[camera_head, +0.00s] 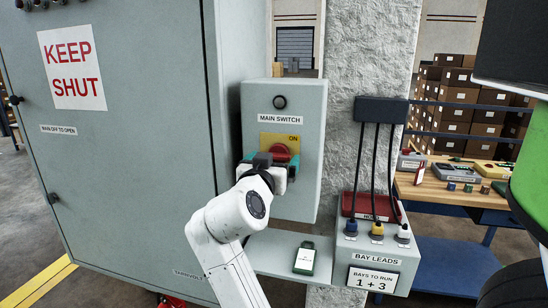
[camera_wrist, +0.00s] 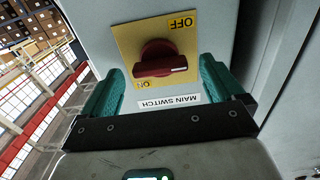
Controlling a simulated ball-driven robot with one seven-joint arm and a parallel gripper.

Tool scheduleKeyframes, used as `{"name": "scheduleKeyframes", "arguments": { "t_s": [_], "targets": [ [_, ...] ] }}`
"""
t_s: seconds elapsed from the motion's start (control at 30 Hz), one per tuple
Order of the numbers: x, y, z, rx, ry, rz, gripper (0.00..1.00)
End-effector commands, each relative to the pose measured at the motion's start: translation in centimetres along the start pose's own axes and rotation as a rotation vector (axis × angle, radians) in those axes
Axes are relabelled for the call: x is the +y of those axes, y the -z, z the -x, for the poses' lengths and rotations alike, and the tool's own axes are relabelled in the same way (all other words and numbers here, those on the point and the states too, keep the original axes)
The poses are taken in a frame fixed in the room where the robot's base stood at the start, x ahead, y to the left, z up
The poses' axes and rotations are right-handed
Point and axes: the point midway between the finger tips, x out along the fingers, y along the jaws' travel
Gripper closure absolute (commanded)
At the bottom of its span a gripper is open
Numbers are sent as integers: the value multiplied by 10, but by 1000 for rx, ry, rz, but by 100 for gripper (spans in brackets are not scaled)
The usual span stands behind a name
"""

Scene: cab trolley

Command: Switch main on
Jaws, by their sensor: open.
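The main switch is a red rotary knob (camera_head: 280,152) on a yellow plate (camera_head: 268,137), on a grey box labelled MAIN SWITCH (camera_head: 305,100). ON shows at the plate's upper right. In the wrist view, which is turned over, the red knob (camera_wrist: 160,60) has its grip bar lying roughly sideways, with OFF above and ON below on the yellow plate (camera_wrist: 128,42). My gripper (camera_head: 271,162) is in front of the knob's lower part. Its teal fingers are open, one on each side of the knob in the wrist view (camera_wrist: 163,75), with gaps between.
A grey cabinet (camera_head: 130,160) marked KEEP SHUT stands close at left. A shelf (camera_head: 262,250) below the switch holds a green-and-white device (camera_head: 304,257). A BAY LEADS box (camera_head: 378,258) with several plugged cables is at right, before a wooden bench (camera_head: 440,192).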

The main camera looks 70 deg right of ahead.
Motion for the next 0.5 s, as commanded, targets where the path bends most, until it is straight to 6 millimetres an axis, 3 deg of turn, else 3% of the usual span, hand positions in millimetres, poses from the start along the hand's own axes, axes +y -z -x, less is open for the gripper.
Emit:
{"name": "scheduleKeyframes", "arguments": {
  "t_s": [0.37,0.5],
  "targets": [
    [0,-1,-7,-1,1,-1,5],
    [0,-1,-7,-1,0,0,17]
  ]
}}
